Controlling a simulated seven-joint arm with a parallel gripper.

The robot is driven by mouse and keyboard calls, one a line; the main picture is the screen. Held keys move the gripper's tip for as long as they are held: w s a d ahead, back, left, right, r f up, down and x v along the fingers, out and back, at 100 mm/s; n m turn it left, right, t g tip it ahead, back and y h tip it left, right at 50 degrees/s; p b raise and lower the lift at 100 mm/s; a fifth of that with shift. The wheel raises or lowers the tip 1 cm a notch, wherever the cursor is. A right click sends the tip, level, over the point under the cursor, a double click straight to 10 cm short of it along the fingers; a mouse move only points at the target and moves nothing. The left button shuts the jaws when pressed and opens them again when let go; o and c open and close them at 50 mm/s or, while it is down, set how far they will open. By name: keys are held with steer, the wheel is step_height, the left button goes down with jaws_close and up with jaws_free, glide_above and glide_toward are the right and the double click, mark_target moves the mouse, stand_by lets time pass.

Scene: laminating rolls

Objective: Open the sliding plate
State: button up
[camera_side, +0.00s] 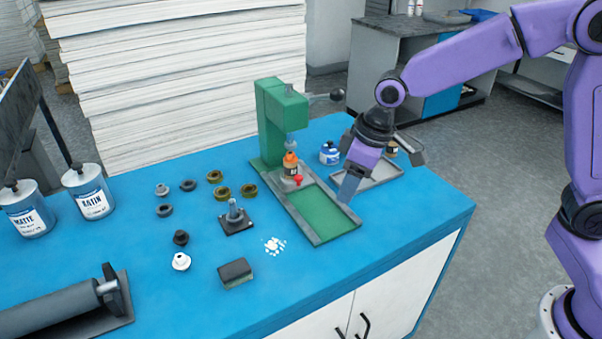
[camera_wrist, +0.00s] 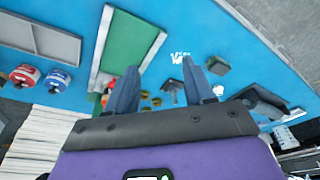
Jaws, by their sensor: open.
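A green press (camera_side: 268,120) stands at the back of the blue table. Its grey-railed base (camera_side: 345,233) runs forward from it with a flat green surface (camera_side: 318,212), also in the wrist view (camera_wrist: 128,42). A small red knob (camera_side: 298,180) is at the back end of this surface. I cannot tell where the sliding plate's edges are.
A blue-labelled bottle (camera_side: 329,154) and a grey tray (camera_side: 372,176) are right of the press. Several rings (camera_side: 222,193), a black-based post (camera_side: 236,217), white specks (camera_side: 274,245) and a sponge-like block (camera_side: 236,273) lie to the left. The table's front right is clear.

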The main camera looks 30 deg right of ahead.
steer(key=w+f+m, duration=0.2)
steer(key=w+f, duration=0.1)
steer(key=w, duration=0.7)
steer(key=m+t, duration=0.1)
steer(key=t, duration=0.1)
glide_toward(299, 177)
steer(key=shift+m, duration=0.3)
steer(key=shift+x, duration=4.1)
steer(key=shift+c, duration=0.4)
jaws_close()
